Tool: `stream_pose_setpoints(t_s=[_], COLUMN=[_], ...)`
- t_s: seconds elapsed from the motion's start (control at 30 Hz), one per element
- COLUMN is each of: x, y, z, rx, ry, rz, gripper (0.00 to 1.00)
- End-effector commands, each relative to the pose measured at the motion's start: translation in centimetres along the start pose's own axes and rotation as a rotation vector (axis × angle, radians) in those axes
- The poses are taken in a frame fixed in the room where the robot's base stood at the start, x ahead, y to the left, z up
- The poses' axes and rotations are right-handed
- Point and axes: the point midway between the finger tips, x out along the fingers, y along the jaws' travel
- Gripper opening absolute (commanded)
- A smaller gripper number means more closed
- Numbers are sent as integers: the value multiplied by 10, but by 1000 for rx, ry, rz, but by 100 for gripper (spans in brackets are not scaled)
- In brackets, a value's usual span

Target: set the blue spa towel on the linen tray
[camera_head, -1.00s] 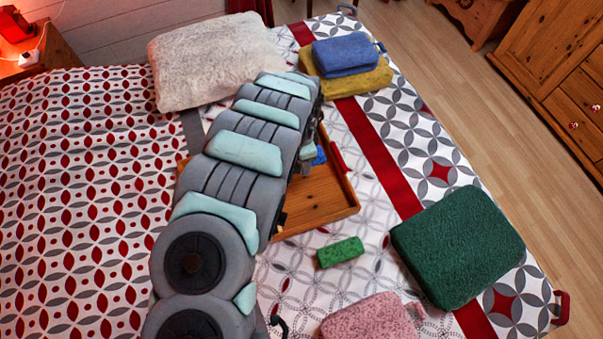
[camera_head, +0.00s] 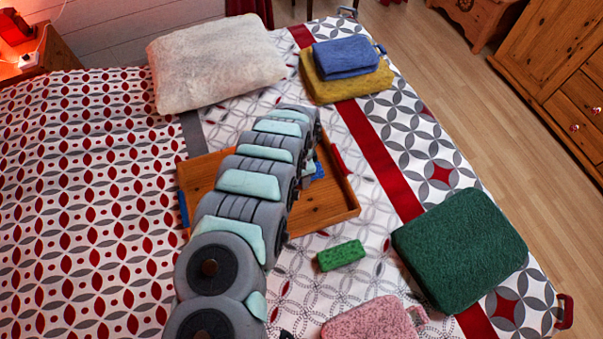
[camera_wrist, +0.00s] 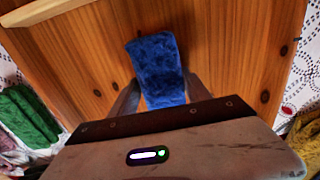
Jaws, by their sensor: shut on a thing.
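The small blue towel (camera_wrist: 158,68) is held between the two fingers of my gripper (camera_wrist: 160,92) in the wrist view, over the bare wooden floor of the tray. The linen tray (camera_head: 325,205) is a shallow wooden tray on the bed, with a red handle on its right side and a blue strip at its left edge. In the head view my arm covers the tray's middle and hides the gripper; only a bit of the blue towel (camera_head: 318,170) shows beside the arm. I cannot tell whether the towel touches the tray floor.
A larger blue towel (camera_head: 345,56) lies on a yellow one (camera_head: 347,88) at the back. A green block-like cloth (camera_head: 341,255), a dark green towel (camera_head: 460,248) and a pink towel (camera_head: 372,320) lie right and front of the tray. A cream pillow (camera_head: 213,62) is behind it.

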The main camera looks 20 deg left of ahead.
Motion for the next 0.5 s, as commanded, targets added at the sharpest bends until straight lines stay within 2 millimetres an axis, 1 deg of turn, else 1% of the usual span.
stream_pose_setpoints(t_s=[0.13, 0.17, 0.4, 0.5], x=[4, 4, 4, 3], y=[0, 0, 0, 0], z=[0, 0, 0, 0], rx=[0, 0, 0, 0], ry=[1, 0, 0, 0], rz=[1, 1, 1, 1], gripper=[12, 57, 76, 78])
